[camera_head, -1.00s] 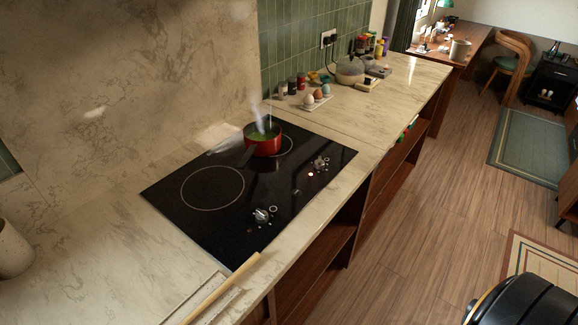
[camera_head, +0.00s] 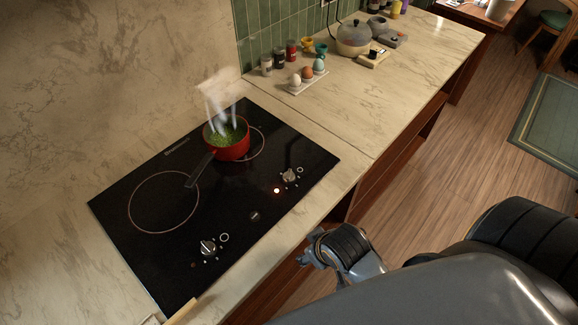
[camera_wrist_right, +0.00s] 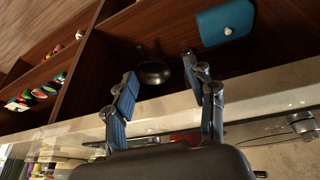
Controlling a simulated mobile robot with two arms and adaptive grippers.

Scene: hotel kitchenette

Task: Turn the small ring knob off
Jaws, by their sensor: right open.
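The black hob (camera_head: 120,220) has two silver knobs along its front. The right knob (camera_head: 289,177) has a glowing red light beside it; the left knob (camera_head: 208,246) has a dark spot there. A red pot (camera_head: 228,138) with green contents steams on the small ring (camera_head: 262,146), partly covering it. My right gripper (camera_head: 311,248) is in front of the counter edge, apart from both knobs. In the right wrist view my right gripper (camera_wrist_right: 160,68) is open and empty. A knob (camera_wrist_right: 302,122) shows at that view's right edge. My left gripper is out of view.
The large ring (camera_head: 163,202) is bare. An egg tray (camera_head: 308,84), jars (camera_head: 291,50) and a grey kettle (camera_head: 353,38) stand farther back on the counter. Below are open wooden shelves, with a dark pan (camera_wrist_right: 153,72) and a teal item (camera_wrist_right: 225,22) in the wrist view.

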